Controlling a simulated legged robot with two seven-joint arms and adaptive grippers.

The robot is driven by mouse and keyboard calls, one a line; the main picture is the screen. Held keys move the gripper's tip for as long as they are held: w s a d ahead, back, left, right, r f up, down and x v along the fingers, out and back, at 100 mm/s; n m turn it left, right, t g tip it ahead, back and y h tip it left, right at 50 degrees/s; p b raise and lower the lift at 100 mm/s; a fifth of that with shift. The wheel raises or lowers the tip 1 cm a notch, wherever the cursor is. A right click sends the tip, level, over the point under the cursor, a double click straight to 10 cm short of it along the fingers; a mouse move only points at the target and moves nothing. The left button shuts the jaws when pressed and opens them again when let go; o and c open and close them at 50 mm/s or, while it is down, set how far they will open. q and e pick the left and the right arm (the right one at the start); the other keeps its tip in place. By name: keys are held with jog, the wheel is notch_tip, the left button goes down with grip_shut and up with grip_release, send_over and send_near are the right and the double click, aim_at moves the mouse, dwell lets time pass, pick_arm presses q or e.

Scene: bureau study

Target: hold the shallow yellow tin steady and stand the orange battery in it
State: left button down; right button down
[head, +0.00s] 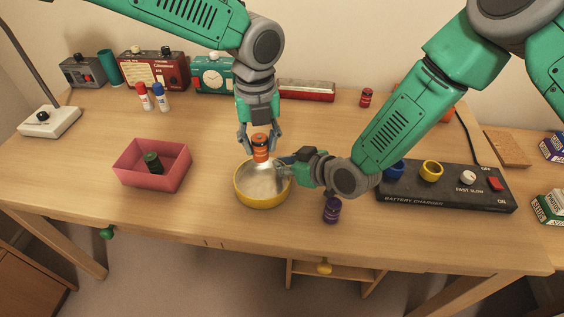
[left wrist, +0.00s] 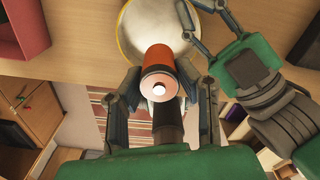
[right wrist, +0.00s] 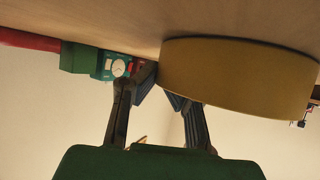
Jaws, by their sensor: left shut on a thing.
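The shallow yellow tin (head: 262,204) stands on the desk near its front edge. The orange battery (head: 260,147) is upright, gripped between the fingers of my left gripper (head: 259,151) above the tin's far part. In the left wrist view the battery (left wrist: 157,75) shows its end with a pale terminal; whether its lower end touches the tin's floor I cannot tell. My right gripper (head: 283,172) is at the tin's right rim, its fingers apart, one inside and one outside. In the right wrist view the tin's wall (right wrist: 240,80) is close beside the fingers.
A pink box (head: 130,178) with a dark green battery (head: 153,162) stands left. A purple battery (head: 332,209) stands right of the tin, near my right wrist. The black battery charger (head: 445,190) lies further right. Radios and a clock line the back. The desk's middle left is clear.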

pick_arm(q)
send_near(265, 187)
jog(key=shift+a+f, duration=0.2)
jog(key=shift+f, duration=2.4)
jog(key=c, duration=1.1)
grip_release()
jog(key=shift+d, duration=0.1)
pick_arm(e)
jog(key=shift+a, duration=0.1)
pick_arm(q)
jog(key=shift+w+r, duration=0.1)
jog(key=shift+r, duration=0.35)
notch_tip(265, 187, up, 11)
jog(key=shift+f, duration=0.1)
pick_arm(e)
jog(key=c, duration=1.6)
grip_release()
jog(key=shift+c, duration=0.2)
